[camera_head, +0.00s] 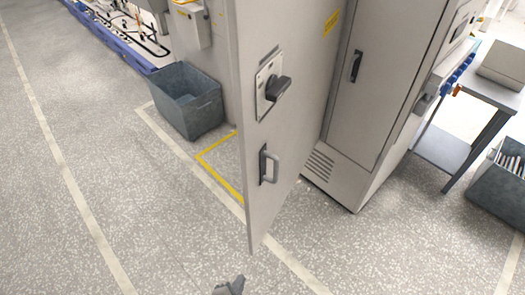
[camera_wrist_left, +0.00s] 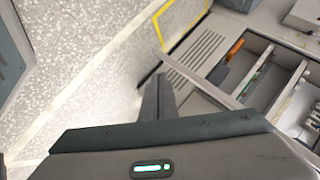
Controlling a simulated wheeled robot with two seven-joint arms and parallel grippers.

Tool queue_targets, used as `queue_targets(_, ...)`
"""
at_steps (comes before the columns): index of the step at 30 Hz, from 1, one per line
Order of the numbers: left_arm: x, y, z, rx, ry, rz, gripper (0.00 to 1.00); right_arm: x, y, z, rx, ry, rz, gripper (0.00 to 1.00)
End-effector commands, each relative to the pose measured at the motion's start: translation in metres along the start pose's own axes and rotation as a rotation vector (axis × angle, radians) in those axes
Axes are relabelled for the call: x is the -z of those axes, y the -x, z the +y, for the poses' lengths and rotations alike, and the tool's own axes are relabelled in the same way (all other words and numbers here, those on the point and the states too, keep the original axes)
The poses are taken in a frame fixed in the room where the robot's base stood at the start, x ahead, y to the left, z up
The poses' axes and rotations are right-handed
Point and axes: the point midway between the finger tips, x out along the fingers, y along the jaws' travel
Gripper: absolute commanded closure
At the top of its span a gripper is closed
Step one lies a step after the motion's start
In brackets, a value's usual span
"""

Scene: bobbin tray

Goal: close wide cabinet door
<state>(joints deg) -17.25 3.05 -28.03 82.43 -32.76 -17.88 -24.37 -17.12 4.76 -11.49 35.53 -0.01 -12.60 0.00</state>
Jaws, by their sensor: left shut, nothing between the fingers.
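The wide cabinet door (camera_head: 290,110) is a tall light-grey panel standing open, swung out toward me in the head view. It bears a dark rotary switch (camera_head: 274,88) and, lower down, a dark pull handle (camera_head: 268,165). My left gripper (camera_head: 231,286) shows only as a small dark tip at the bottom edge, below the door's lower corner and apart from it. In the left wrist view my left gripper (camera_wrist_left: 158,90) is shut and empty, pointing away over the floor. My right gripper is not in view.
A narrow cabinet door (camera_head: 362,75) beside it is shut. A grey bin (camera_head: 187,101) stands on the floor left of the door. A bench (camera_head: 445,150) and another bin (camera_head: 495,195) stand at the right. Speckled floor (camera_head: 130,215) is clear at the left.

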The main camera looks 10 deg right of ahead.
Motion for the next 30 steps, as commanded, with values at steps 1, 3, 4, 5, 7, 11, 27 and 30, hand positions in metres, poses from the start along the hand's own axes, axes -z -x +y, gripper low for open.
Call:
queue_targets(1,0.04,0.016,-0.039,0.062,-0.071,0.049,1.0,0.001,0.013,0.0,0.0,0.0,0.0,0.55)
queue_targets(3,0.086,0.036,-0.082,0.148,-0.171,0.103,1.0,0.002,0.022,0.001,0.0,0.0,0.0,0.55)
queue_targets(4,0.106,0.047,-0.1,0.187,-0.213,0.124,1.0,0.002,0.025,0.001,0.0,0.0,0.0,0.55)
queue_targets(5,0.124,0.058,-0.118,0.228,-0.253,0.142,1.0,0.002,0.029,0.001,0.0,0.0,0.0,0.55)
queue_targets(7,0.165,0.088,-0.159,0.323,-0.337,0.177,1.0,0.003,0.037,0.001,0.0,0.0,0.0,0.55)
queue_targets(11,0.224,0.145,-0.222,0.487,-0.46,0.215,1.0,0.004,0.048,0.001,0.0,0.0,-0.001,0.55)
queue_targets(27,0.272,0.214,-0.283,0.669,-0.567,0.224,1.0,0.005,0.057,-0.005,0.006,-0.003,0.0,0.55)
queue_targets(30,0.272,0.214,-0.283,0.668,-0.567,0.224,1.0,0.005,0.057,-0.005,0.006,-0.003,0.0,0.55)
